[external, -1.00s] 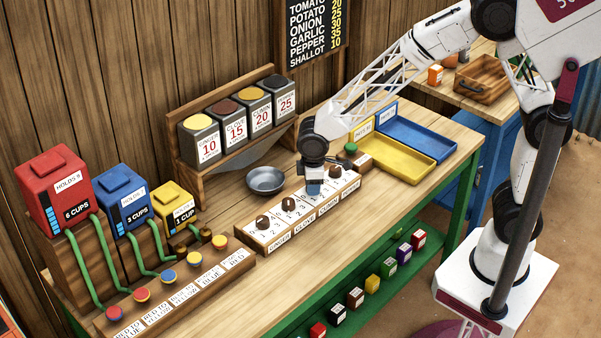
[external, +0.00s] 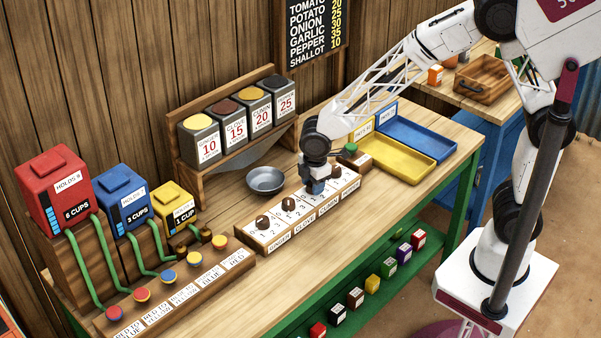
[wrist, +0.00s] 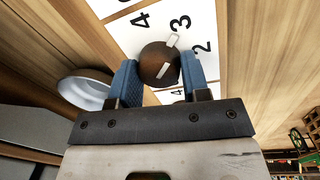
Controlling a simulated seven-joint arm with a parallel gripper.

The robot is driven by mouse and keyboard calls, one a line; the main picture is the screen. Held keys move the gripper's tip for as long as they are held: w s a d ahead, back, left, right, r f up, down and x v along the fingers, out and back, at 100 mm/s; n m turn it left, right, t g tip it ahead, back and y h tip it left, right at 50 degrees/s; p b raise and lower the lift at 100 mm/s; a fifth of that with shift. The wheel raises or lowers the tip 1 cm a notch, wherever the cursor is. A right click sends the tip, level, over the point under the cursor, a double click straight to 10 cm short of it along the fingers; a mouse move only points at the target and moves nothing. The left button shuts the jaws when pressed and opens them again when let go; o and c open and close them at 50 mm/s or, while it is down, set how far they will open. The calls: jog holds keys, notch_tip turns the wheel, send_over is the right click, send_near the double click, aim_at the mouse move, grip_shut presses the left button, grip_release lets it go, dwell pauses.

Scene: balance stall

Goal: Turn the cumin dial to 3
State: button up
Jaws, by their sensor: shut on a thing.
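The dial board (external: 268,243) lies on the workbench with a row of dark brown knobs and name labels, among them ginger, clove and cumin. My gripper (external: 315,187) is over the third knob from the left, in line with the cumin label (external: 327,206), and hides it in the external view. In the wrist view, my gripper's blue fingers (wrist: 159,80) are shut on the round brown cumin dial (wrist: 155,66), one on each side. Its pale pointer (wrist: 168,54) points at the numeral 3 (wrist: 180,22). The numerals 4 and 2 show to either side.
The ginger knob (external: 262,222) and clove knob (external: 288,204) stand left of my gripper. A green button (external: 351,148) is just beyond the board. A metal bowl (external: 265,180) sits behind the board, below the spice canisters (external: 231,131). Yellow (external: 392,158) and blue trays lie to the right.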

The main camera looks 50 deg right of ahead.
jog(key=o, duration=0.9)
jog(key=shift+r, duration=0.1)
jog(key=shift+s+r, duration=0.15)
jog(key=shift+r, duration=1.75)
jog(key=shift+s+r, duration=0.15)
jog(key=shift+r, duration=1.75)
